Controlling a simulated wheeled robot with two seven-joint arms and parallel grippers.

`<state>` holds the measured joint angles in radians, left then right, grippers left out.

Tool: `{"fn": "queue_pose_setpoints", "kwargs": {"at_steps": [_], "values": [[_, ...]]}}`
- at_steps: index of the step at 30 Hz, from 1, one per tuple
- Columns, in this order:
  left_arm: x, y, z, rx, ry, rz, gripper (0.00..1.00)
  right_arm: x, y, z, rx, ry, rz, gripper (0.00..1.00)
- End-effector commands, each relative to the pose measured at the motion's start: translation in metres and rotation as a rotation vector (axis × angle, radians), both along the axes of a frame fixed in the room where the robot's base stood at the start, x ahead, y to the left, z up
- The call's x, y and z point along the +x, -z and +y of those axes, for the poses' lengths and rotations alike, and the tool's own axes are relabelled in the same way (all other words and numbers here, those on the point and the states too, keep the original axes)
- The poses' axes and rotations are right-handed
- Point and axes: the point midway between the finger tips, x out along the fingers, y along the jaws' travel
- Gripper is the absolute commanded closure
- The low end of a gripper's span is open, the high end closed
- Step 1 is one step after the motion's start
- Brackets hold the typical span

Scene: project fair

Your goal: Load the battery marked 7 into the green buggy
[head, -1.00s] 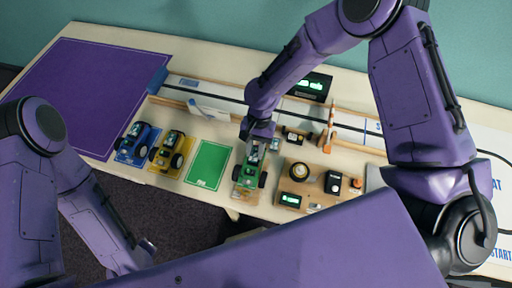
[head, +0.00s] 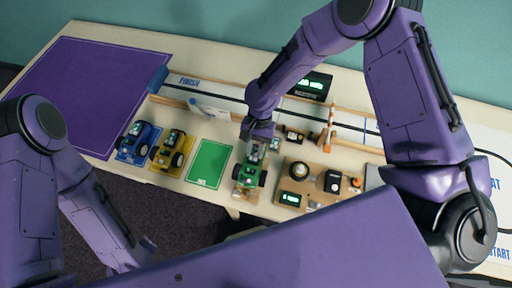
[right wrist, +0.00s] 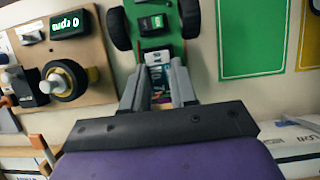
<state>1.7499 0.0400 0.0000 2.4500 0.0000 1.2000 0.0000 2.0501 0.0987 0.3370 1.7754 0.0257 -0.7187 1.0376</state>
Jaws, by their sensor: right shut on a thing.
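The green buggy (head: 248,174) stands on the table right of the green mat. It also shows in the right wrist view (right wrist: 172,28), with its black wheels at both sides. My right gripper (head: 256,146) is over the rear part of the buggy. In the right wrist view its fingers (right wrist: 158,92) are shut on a battery (right wrist: 156,76) with a light, printed label. The fingers hide part of the label and the battery's seat, so I cannot tell how deep it sits. My left gripper (head: 146,246) hangs low off the table's front, its jaws unclear.
A blue buggy (head: 138,141) and a yellow buggy (head: 170,148) stand to the left, beside the green mat (head: 209,163). A wooden board (head: 312,188) with a dial and displays lies close to the right. Track rails and an orange stand (head: 329,136) are behind.

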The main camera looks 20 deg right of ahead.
Motion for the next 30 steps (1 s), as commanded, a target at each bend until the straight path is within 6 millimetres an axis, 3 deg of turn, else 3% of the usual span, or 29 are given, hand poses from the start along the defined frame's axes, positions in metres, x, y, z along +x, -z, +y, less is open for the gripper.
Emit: {"fn": "queue_pose_setpoints", "kwargs": {"at_steps": [30], "values": [[0.0000, -0.0083, 0.0000, 0.000, 0.000, 0.000, 0.64, -0.0005, 0.0020, 0.0001, 0.000, 0.000, 0.001, 1.00]]}}
